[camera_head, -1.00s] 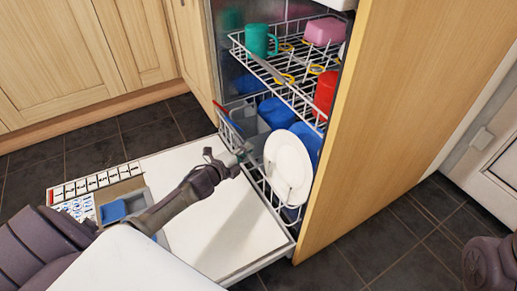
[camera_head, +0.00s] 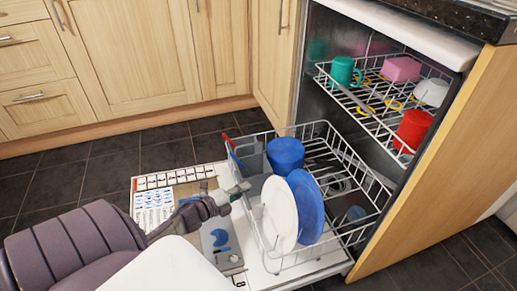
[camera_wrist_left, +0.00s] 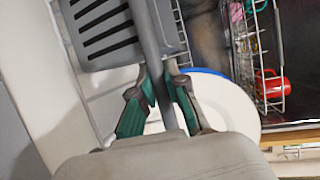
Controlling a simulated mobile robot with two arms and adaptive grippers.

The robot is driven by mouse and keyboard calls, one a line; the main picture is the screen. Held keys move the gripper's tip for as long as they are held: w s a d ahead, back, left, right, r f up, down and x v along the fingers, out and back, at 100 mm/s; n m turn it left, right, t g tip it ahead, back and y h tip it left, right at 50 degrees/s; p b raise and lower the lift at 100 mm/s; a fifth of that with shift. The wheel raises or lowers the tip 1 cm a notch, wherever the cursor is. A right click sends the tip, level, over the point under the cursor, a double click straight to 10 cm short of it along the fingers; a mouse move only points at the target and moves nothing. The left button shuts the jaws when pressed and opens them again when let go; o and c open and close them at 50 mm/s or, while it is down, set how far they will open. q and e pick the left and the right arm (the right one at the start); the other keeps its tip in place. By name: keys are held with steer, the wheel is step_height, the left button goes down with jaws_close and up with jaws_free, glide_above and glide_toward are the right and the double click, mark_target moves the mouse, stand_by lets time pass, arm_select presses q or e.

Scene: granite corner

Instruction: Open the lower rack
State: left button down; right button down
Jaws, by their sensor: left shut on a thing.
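The lower rack (camera_head: 356,240) is a white wire basket pulled well out over the open dishwasher door (camera_head: 302,271). It holds a white plate (camera_head: 279,214), a blue plate (camera_head: 306,206), a blue pot-like item (camera_head: 285,154) and a grey cutlery basket (camera_head: 252,160). My left gripper (camera_head: 238,190) is at the rack's front side. In the left wrist view, its green-padded fingers (camera_wrist_left: 158,103) are closed around a grey bar-like part in front of the white plate (camera_wrist_left: 228,103). Whether that part is rack wire or handle is unclear. My right gripper is not in view.
Wooden cabinets (camera_head: 120,50) stand behind. Dark tiled floor (camera_head: 60,180) is free at the left.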

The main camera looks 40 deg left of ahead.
arm_select(q)
steer(key=s+a, duration=0.4)
steer(key=s, duration=0.3)
steer(key=s+a+p, duration=0.1)
steer(key=s+a, duration=0.3)
steer(key=s, duration=0.4)
steer(key=shift+a+p, duration=0.3)
steer(key=shift+a, duration=0.1)
steer(key=shift+w, duration=0.1)
steer(key=c, duration=1.2)
jaws_free()
steer(key=v, duration=1.2)
